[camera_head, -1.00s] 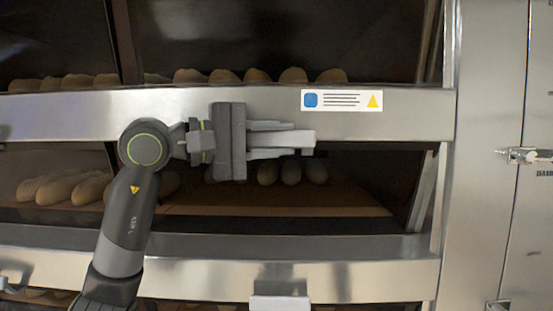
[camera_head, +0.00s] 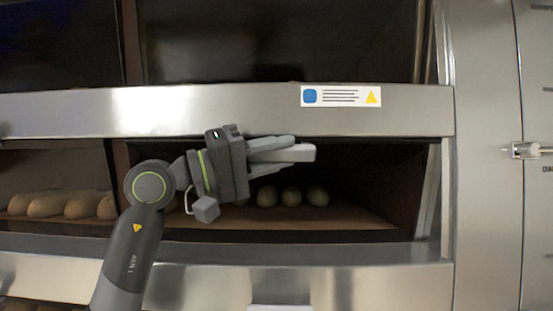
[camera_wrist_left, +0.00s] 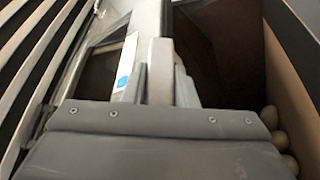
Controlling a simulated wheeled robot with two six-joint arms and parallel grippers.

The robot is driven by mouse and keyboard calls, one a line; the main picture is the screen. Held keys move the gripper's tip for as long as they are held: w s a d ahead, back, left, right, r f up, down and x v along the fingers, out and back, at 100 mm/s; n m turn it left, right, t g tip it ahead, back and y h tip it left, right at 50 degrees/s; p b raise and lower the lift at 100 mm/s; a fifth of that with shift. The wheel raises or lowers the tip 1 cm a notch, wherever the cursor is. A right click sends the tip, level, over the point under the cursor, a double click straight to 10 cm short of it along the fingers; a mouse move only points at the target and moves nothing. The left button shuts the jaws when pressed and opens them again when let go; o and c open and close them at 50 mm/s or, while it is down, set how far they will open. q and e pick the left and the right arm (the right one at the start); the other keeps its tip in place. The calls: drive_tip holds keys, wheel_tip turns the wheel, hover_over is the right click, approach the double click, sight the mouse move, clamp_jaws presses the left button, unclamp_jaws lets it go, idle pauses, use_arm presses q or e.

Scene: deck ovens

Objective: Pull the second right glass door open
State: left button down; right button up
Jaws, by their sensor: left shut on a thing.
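My left gripper (camera_head: 285,152) is shut on the pale block-shaped handle (camera_head: 298,153) of the second right glass door, just below the labelled steel band. The gripper body is tilted, and its fingers point right. In the left wrist view, the fingers (camera_wrist_left: 165,85) lie against the handle (camera_wrist_left: 160,65), close to the steel band. The deck behind shows a dark interior (camera_head: 360,175) with loaves (camera_head: 290,196) inside. The door's pane is hard to make out, so I cannot tell how far it stands open. My right gripper is not in view.
A steel band (camera_head: 220,108) with a blue and yellow label (camera_head: 341,96) crosses above the handle. Another steel band (camera_head: 370,285) lies below, with a further handle (camera_head: 280,307) at the bottom edge. A latch (camera_head: 525,150) sticks out at right.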

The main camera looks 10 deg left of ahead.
use_arm(q)
drive_tip(key=shift+f, duration=0.1)
idle(0.3)
drive_tip(key=c, duration=1.2)
unclamp_jaws()
drive_tip(key=shift+o, duration=0.2)
drive_tip(key=b+v, duration=0.6)
drive_tip(key=v, duration=1.1)
drive_tip(key=shift+a+b, duration=0.25)
drive_tip(key=shift+b, duration=0.1)
